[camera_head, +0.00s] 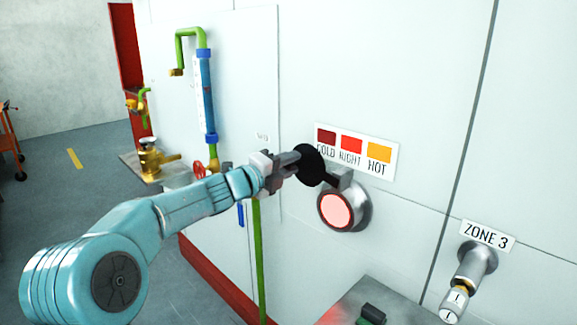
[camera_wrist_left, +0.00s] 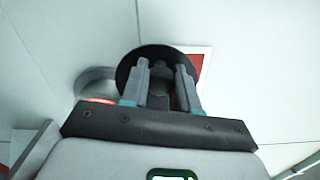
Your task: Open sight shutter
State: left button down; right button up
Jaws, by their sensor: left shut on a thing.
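The sight shutter (camera_head: 310,162) is a round black disc on a short dark arm. It stands up and left of the round sight port (camera_head: 336,210), whose pink-red glowing glass shows uncovered inside a grey metal ring. My left gripper (camera_head: 291,166) is at the left side of the disc, shut on the shutter. In the left wrist view its two fingers (camera_wrist_left: 161,68) close on a small dark knob in front of the black disc (camera_wrist_left: 128,66). The glowing port (camera_wrist_left: 100,99) shows partly there, beyond the gripper body. My right gripper is out of view.
A COLD, RIGHT, HOT colour plate (camera_head: 356,151) is on the white wall above the port. A ZONE 3 sign (camera_head: 487,236) and metal fitting (camera_head: 467,270) project at right. A blue gauge tube (camera_head: 207,95) and brass valve (camera_head: 150,160) are at left.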

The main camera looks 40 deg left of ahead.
pick_arm(q)
jog(key=shift+r, duration=0.1)
jog(key=c, duration=0.9)
grip_release()
jog(key=shift+o, duration=0.2)
jog(key=shift+s, duration=0.35)
jog(key=s+a+b, duration=0.1)
jog(key=s+b, duration=0.1)
jog(key=s, duration=1.3)
jog(key=shift+s, duration=0.3)
jog(key=shift+a, duration=0.1)
